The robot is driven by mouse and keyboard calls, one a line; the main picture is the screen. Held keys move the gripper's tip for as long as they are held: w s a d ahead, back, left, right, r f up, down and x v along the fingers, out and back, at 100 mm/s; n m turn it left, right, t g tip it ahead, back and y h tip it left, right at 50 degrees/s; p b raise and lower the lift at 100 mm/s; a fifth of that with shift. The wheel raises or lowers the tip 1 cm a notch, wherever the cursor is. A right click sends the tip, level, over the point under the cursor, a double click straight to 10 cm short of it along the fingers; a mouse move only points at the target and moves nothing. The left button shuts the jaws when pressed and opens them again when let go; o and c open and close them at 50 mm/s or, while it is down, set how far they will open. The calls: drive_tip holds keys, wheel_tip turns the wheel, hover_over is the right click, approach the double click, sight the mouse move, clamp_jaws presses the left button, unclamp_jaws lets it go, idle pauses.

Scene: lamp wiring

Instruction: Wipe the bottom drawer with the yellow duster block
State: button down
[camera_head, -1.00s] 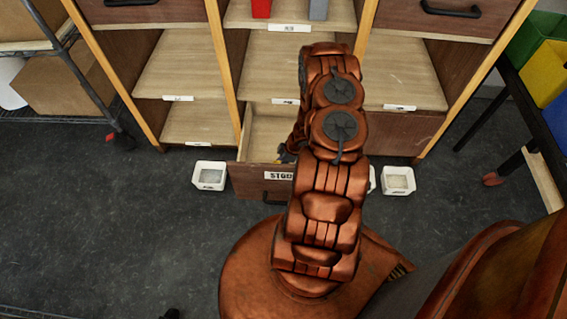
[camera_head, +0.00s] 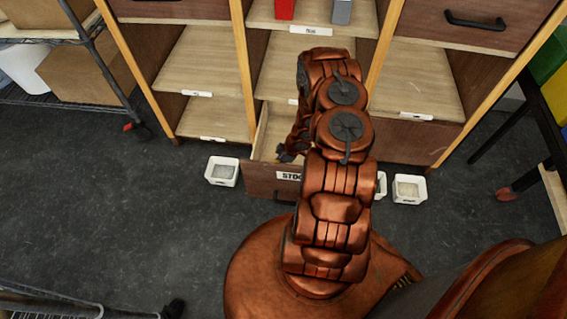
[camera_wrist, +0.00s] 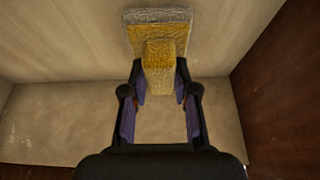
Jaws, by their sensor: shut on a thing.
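The yellow duster block (camera_wrist: 160,55) shows in the wrist view, with a broad greyish-yellow pad and a raised yellow grip. My gripper (camera_wrist: 161,82) is shut on this raised grip. The bottom drawer (camera_head: 262,182) stands pulled out of the cabinet, with a label on its front. In the wrist view the block is over the pale wooden interior of the drawer (camera_wrist: 60,110), and I cannot tell whether its pad touches the wood. In the head view my arm hides the block and much of the drawer, and only a dark part of my gripper (camera_head: 288,153) shows there.
White bins stand on the floor, one left of the drawer (camera_head: 222,171) and one to its right (camera_head: 409,189); another is partly hidden by my arm. Wire shelving (camera_head: 95,60) is at the left, and a dark rack with coloured bins (camera_head: 548,95) at the right. The left floor is mostly clear.

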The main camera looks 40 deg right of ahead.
drive_tip(key=shift+w+a, duration=0.2)
drive_tip(key=shift+r+p, duration=1.4)
drive_tip(key=shift+r, duration=1.55)
drive_tip(key=shift+r+p, duration=1)
drive_tip(key=shift+r, duration=0.5)
